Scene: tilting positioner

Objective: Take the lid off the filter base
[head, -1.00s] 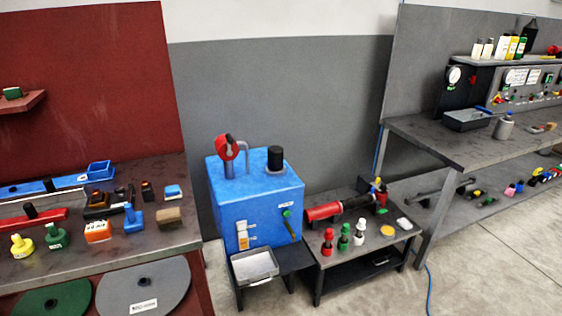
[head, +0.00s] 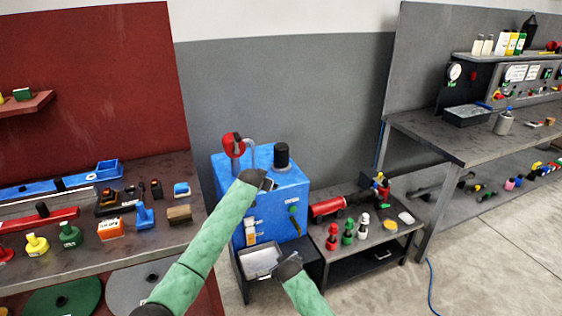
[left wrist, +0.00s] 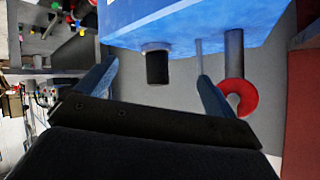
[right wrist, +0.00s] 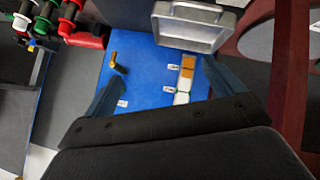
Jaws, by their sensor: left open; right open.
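A blue tank (head: 285,190) stands at the middle of the head view. A black cylindrical cap (head: 281,155), which looks like the filter lid, stands upright on its top. In the left wrist view the black cap (left wrist: 157,66) sits on a pale collar, the apparent filter base (left wrist: 155,46). My left gripper (head: 266,179) is open and empty in front of the tank top; the cap appears between its fingers in its wrist view, apart from them. My right gripper (head: 287,264) is open and empty, low in front of the tank, facing its front side (right wrist: 145,80).
A grey tray (head: 258,262) sits below the tank front. A low table (head: 372,246) with bottles stands to the right.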

